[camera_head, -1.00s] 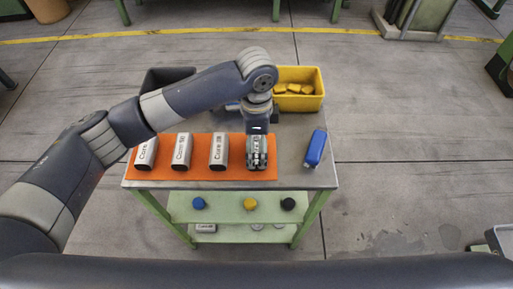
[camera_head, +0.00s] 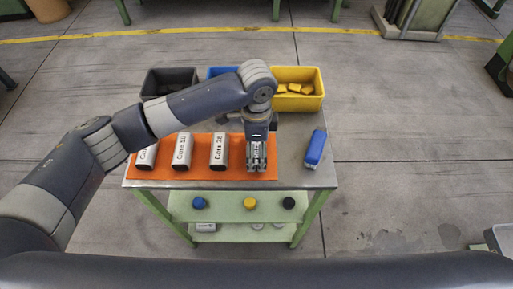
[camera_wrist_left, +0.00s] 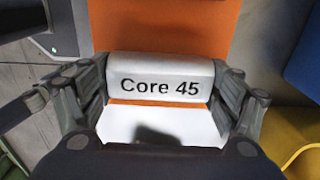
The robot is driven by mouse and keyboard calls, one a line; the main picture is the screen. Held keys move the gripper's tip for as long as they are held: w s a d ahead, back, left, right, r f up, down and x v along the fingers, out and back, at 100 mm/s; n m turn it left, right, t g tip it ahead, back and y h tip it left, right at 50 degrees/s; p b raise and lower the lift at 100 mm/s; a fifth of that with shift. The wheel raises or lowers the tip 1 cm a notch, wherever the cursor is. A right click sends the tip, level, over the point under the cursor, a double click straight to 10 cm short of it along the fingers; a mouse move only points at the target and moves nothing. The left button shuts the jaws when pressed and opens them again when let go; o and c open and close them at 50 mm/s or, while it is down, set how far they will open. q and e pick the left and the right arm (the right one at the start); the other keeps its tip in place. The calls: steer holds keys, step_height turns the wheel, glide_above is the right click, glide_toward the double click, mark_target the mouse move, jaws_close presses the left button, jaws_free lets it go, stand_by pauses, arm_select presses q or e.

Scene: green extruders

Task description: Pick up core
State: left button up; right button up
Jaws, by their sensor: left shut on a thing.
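My left gripper (camera_head: 257,164) points down over the right end of the orange mat (camera_head: 203,174). In the left wrist view its fingers stand on both sides of a silver-white core labelled "Core 45" (camera_wrist_left: 160,72), and it is shut on it. In the head view this core is mostly hidden by the fingers, and I cannot tell whether it still touches the mat. My right gripper is not in view.
Black (camera_head: 157,76), blue (camera_head: 222,72) and yellow (camera_head: 313,101) bins line the back of the table; the yellow one holds yellow pieces. A blue block (camera_head: 315,148) lies at the right. Blue, yellow and black round items sit on the shelf below (camera_head: 227,209).

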arm_select(q)
steer(key=shift+r, duration=0.35)
steer(key=r, duration=0.1)
steer(key=r+b, duration=0.1)
steer(key=shift+s+d+r, duration=0.15)
steer(key=shift+s+r, duration=0.2)
steer(key=shift+s, duration=0.05)
steer(key=s+d+b, duration=0.1)
steer(key=s+d, duration=0.1)
steer(key=s, duration=0.5)
steer(key=s+d+r, duration=0.1)
steer(key=s+d, duration=0.1)
steer(key=s, duration=0.5)
steer(key=shift+s+r+b, duration=0.3)
steer(key=shift+b, duration=0.1)
